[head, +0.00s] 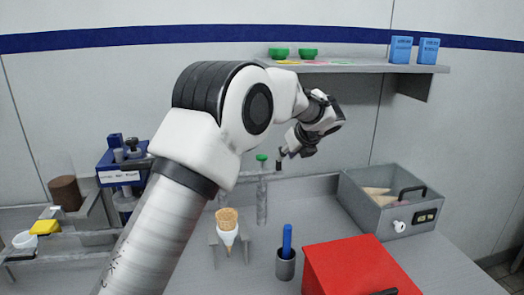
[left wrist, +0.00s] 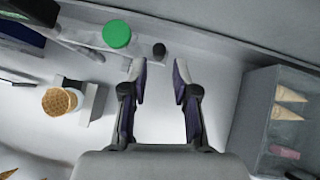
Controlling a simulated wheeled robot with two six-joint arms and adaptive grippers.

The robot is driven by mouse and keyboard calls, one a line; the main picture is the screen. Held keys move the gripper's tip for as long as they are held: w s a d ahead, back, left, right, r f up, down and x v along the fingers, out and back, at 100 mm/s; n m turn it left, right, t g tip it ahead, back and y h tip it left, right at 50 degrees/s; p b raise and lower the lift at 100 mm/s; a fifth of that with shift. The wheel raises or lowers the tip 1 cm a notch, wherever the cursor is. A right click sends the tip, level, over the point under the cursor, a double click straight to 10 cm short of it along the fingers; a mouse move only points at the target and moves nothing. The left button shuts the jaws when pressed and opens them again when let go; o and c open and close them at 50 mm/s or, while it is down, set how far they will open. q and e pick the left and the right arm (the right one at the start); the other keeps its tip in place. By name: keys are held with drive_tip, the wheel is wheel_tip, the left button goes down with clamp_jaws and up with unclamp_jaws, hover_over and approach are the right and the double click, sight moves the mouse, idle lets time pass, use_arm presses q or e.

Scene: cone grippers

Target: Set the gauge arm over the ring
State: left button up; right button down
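A grey post (head: 262,205) with a green knob (head: 262,157) stands behind the cone stand. What looks like the gauge arm (head: 250,174) is a thin grey bar at the post, with a small dark knob (head: 279,166) on its right. The green knob (left wrist: 117,34) and dark knob (left wrist: 159,50) also show in the left wrist view. My left gripper (left wrist: 159,72) is open and empty, its fingertips near the dark knob. A waffle cone (head: 228,217) in a white sleeve stands upright in a grey stand (head: 214,248); any ring there is hidden. My right gripper is not seen.
A red box (head: 355,265) stands at the front right. A grey bin (head: 385,212) with cones is at the right. A shelf (head: 350,67) is above. Blue equipment (head: 122,172) stands at the left.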

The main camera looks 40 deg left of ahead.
use_arm(q)
drive_tip(key=x, duration=0.7)
drive_tip(key=shift+a+r, duration=0.1)
drive_tip(key=shift+a, duration=0.1)
drive_tip(key=shift+s+d+r, duration=0.1)
drive_tip(key=shift+d+r, duration=0.1)
drive_tip(key=shift+d, duration=0.1)
drive_tip(key=shift+c, duration=0.4)
clamp_jaws()
